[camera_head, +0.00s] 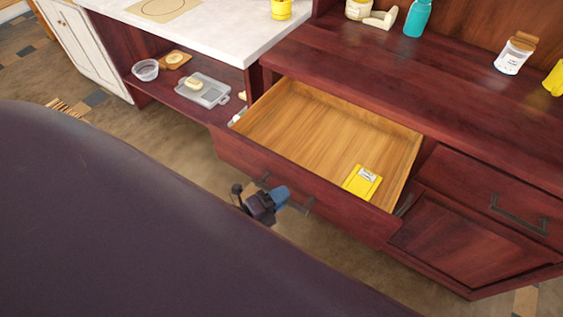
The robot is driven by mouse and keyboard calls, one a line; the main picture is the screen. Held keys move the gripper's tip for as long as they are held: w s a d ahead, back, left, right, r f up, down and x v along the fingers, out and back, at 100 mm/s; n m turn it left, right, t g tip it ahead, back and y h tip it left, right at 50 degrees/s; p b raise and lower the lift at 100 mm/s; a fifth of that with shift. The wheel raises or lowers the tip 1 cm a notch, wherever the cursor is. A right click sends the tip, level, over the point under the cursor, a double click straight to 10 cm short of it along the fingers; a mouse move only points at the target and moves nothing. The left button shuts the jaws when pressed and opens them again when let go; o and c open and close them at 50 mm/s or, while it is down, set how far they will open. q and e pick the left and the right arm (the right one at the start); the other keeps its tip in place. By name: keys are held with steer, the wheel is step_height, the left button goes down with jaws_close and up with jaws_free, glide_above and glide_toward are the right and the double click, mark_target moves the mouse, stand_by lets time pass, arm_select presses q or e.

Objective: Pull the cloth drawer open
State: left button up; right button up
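The dark red wooden drawer (330,203) stands pulled well out of the cabinet, its light wooden inside showing. A yellow item with a pale label (362,182), perhaps the folded cloth, lies inside near the front right. A dark bar handle (308,207) is on the drawer front. My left gripper (268,201), dark with a blue part, is at this handle and covers its middle. I cannot tell whether its fingers are closed around the bar. My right gripper is not in view.
The dark red counter (450,100) carries a teal bottle (417,18) and a white jar (515,53). A closed drawer with a handle (519,214) is at the right. My large dark arm link hides the lower left.

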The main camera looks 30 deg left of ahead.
arm_select(q)
steer(key=o, duration=0.4)
steer(key=v, duration=1)
steer(key=shift+s+a, duration=0.2)
steer(key=shift+s, duration=0.15)
